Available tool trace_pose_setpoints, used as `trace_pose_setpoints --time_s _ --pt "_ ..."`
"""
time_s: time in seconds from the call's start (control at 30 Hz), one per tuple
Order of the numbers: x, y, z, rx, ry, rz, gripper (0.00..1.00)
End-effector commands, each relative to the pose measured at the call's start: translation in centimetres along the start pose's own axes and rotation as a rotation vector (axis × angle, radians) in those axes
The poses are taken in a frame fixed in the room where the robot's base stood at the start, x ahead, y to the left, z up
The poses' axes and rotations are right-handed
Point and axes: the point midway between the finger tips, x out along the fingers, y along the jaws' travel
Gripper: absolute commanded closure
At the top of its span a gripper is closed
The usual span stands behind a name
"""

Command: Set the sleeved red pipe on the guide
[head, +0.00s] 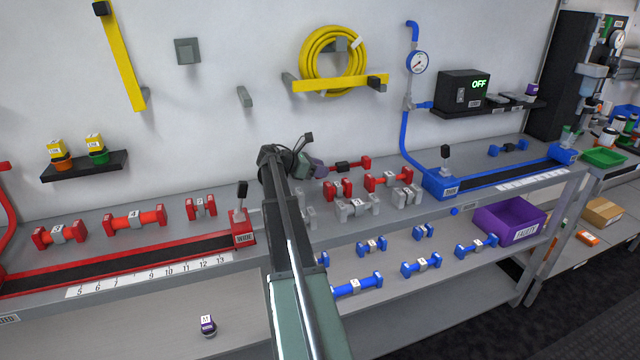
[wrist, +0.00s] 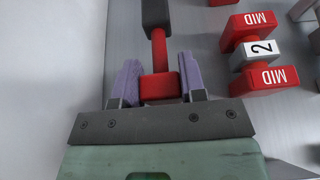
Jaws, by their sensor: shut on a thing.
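The sleeved red pipe (head: 343,166) has red ends and a black sleeve at its middle. It is close to the wall behind the bench; I cannot tell whether it touches the bench top. My gripper (head: 318,168) is shut on its left end. In the wrist view, the purple fingers of my gripper (wrist: 158,85) stand on both sides of the pipe's red end block (wrist: 159,87), and the black sleeve (wrist: 157,12) points away. A long dark guide (head: 130,265) with red ends and a number scale lies at the left, well away from the pipe.
Red pipes (head: 388,179) marked MID and grey pipes (head: 358,206) stand close to my gripper. More red pipes (head: 133,219) stand behind the left guide, whose upright lever (head: 241,195) rises at its right end. A blue guide (head: 500,174) lies at right; blue pipes (head: 371,247) are lower.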

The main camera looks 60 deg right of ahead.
Motion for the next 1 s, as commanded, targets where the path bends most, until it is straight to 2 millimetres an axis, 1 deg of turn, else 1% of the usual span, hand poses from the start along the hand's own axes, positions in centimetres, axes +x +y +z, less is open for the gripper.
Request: trace_pose_setpoints --time_s 0.03,0.07,0.27,0.43,0.47,0.6,0.87,0.93,1.0 --pt "0.8 0.0 -1.9 0.0 0.0 0.0 0.89" --pt "0.9 0.0 -2.3 0.0 0.0 0.0 0.89" --pt "0.7 0.0 -1.8 0.0 0.0 0.0 0.89" --pt "0.9 0.0 -2.2 0.0 0.0 0.0 0.89" --pt "0.9 0.0 -2.1 0.0 0.0 0.0 0.57" --pt "0.8 0.0 -2.0 0.0 0.0 0.0 0.36" --pt "0.8 0.0 -1.9 0.0 0.0 0.0 0.36" --pt "0.5 0.0 -1.5 0.0 0.0 0.001 0.36" --pt "-0.5 0.0 -1.5 -0.001 0.0 0.003 0.36"
